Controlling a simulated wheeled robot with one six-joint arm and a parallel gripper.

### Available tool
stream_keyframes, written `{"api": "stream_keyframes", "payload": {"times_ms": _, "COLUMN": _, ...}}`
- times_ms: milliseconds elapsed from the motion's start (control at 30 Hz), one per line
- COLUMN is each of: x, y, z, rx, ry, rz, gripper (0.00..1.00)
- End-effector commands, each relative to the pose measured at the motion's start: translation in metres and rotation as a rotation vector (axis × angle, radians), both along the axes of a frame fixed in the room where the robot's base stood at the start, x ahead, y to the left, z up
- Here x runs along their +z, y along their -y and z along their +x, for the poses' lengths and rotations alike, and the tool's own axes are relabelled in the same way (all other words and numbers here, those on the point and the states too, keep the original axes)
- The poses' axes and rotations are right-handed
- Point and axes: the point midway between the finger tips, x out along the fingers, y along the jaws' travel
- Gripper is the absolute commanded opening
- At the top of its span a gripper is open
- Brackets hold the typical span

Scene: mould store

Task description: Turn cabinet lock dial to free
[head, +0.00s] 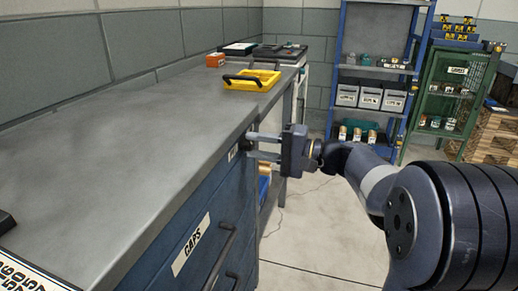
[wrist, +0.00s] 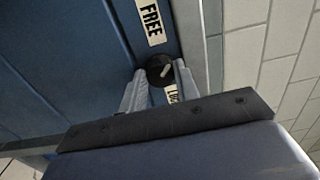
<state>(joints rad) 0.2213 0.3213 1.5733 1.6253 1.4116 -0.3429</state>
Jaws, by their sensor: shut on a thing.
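The lock dial (wrist: 159,70) is a dark round knob with a pale pointer mark, on the blue cabinet (wrist: 70,50) face in the wrist view. A white FREE label (wrist: 151,22) is above it in that view, and a second label (wrist: 172,95), partly hidden by a finger and reading "LOC", is below it. The pale mark slants and points at neither label squarely. My gripper (wrist: 158,80) is shut on the dial, one finger on each side.
The grey worktop (head: 120,130) overhangs close above my gripper. A yellow tray (head: 250,85) with a dark handle stands on it. Drawers with a CAPS label (head: 191,244) and dark handles are at lower left. Open floor (head: 325,230) lies to the right. A blue shelf (head: 375,20) stands behind.

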Motion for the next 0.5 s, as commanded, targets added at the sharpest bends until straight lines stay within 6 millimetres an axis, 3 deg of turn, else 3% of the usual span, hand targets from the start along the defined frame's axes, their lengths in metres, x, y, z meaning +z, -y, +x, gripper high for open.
{"api": "stream_keyframes", "payload": {"times_ms": 267, "x": -0.0012, "y": 0.0000, "z": -0.0003, "rx": 0.001, "ry": 0.000, "rz": -0.003, "gripper": 0.07}}
{"api": "stream_keyframes", "payload": {"times_ms": 300, "x": -0.0012, "y": 0.0000, "z": -0.0003, "rx": 0.001, "ry": 0.000, "rz": -0.003, "gripper": 0.31}}
{"api": "stream_keyframes", "payload": {"times_ms": 500, "x": -0.0008, "y": 0.0000, "z": -0.0002, "rx": 0.001, "ry": -0.001, "rz": -0.002, "gripper": 0.48}}
